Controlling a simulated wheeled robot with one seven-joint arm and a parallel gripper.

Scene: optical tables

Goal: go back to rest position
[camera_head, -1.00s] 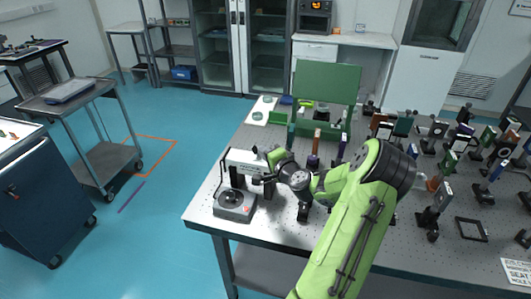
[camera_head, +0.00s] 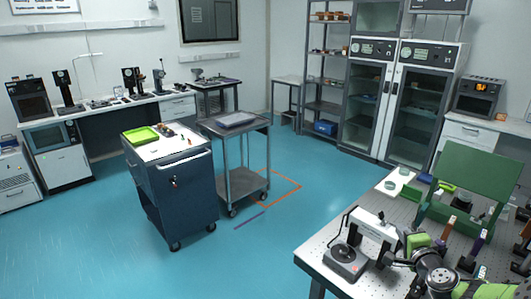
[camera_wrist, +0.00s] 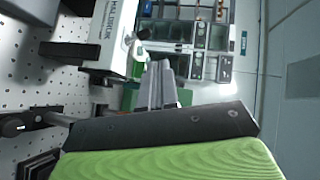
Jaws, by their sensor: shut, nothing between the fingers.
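My gripper shows in the wrist view (camera_wrist: 157,84), its two grey fingers together with nothing visible between them. In the head view my green arm is at the bottom right corner, over the optical table (camera_head: 316,262), and the picture edge cuts it off. There the gripper end lies close beside a white-headed instrument (camera_head: 376,228) on a grey base with a dark knob. I cannot tell whether they touch. The instrument's white body with dark lettering also shows in the wrist view (camera_wrist: 112,35), left of the fingers.
A green panel (camera_head: 462,181) stands on the table behind my arm, with several mounts near it. A dark blue cabinet (camera_head: 185,195) with a green tray (camera_head: 141,136) and a grey cart (camera_head: 245,185) stand on the left. The blue floor between is clear.

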